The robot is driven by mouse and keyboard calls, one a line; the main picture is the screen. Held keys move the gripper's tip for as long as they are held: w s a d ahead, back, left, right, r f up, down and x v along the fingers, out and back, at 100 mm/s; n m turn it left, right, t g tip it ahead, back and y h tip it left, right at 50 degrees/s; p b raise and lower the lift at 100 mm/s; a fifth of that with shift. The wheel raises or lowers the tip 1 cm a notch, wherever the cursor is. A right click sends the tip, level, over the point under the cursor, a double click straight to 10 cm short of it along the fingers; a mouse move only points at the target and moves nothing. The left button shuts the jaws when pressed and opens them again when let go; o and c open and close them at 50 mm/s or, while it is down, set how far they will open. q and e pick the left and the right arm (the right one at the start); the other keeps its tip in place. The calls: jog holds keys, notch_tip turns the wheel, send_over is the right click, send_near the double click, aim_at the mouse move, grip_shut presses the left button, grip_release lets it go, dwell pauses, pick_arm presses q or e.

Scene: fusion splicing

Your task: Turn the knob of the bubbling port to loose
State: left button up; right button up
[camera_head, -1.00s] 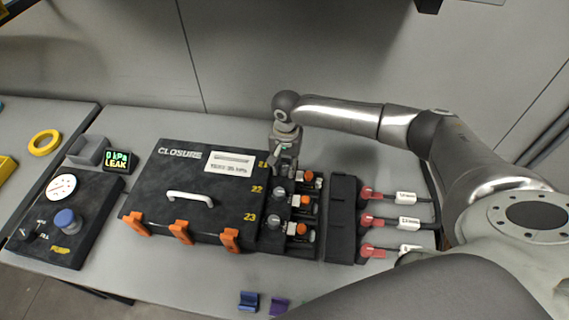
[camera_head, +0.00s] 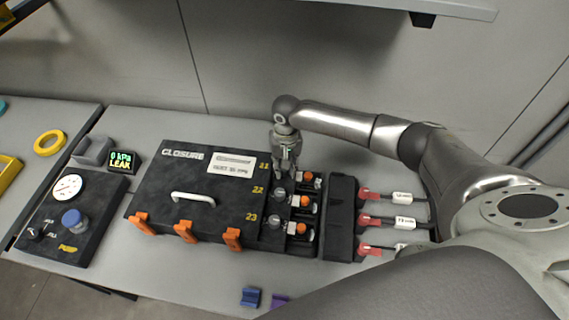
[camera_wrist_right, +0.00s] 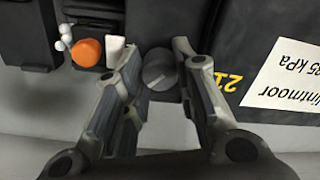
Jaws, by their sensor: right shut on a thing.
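The black closure box (camera_head: 150,205) lies on the bench, with ports marked 21, 22 and 23 along its right side. Each port has a grey round knob. The knobs at 22 (camera_head: 280,193) and 23 (camera_head: 275,222) are in plain view. My right gripper (camera_head: 284,174) points down at port 21 and hides most of its knob. In the right wrist view, the grey knob (camera_wrist_right: 158,70) with a slot line sits between the fingers of my right gripper (camera_wrist_right: 154,60), which is shut on it. My left gripper is out of view.
Orange-topped fittings (camera_head: 305,202) stand just right of the knobs, and a black block (camera_head: 341,215) with red-ended cables lies beyond. A pump panel (camera_head: 75,225) and a display (camera_head: 121,161) reading "0 kPa LEAK" stand at left. A shelf (camera_head: 430,10) hangs above.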

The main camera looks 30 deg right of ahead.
jog(key=o, duration=0.8)
